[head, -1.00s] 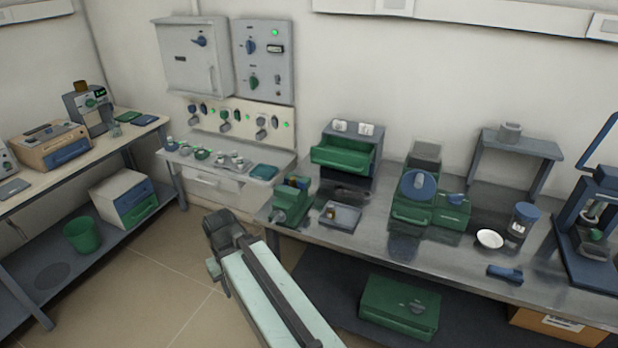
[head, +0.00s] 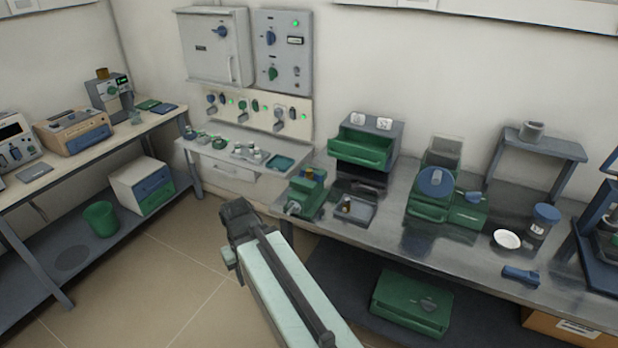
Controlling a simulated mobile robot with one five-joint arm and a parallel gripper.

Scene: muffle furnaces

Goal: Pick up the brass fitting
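A small brass-coloured piece (head: 346,207), which looks like the brass fitting, stands in a shallow grey tray (head: 368,216) on the metal workbench. It is too small to make out its shape. Another small brownish piece (head: 309,173) shows at the green vise-like device (head: 306,198) left of the tray. My gripper (head: 237,215) is at the end of my outstretched arm, in front of the bench's left end. It is apart from the tray and to its left in the picture. Its fingers are dark and unclear, so I cannot tell whether it is open.
A furnace with an open green drawer (head: 362,150) stands behind the tray. Right of it are a green device with a blue disc (head: 436,183), a white dish (head: 507,239) and a blue-lidded jar (head: 542,220). A green bin (head: 100,218) sits on the left bench's lower shelf. Floor is clear between benches.

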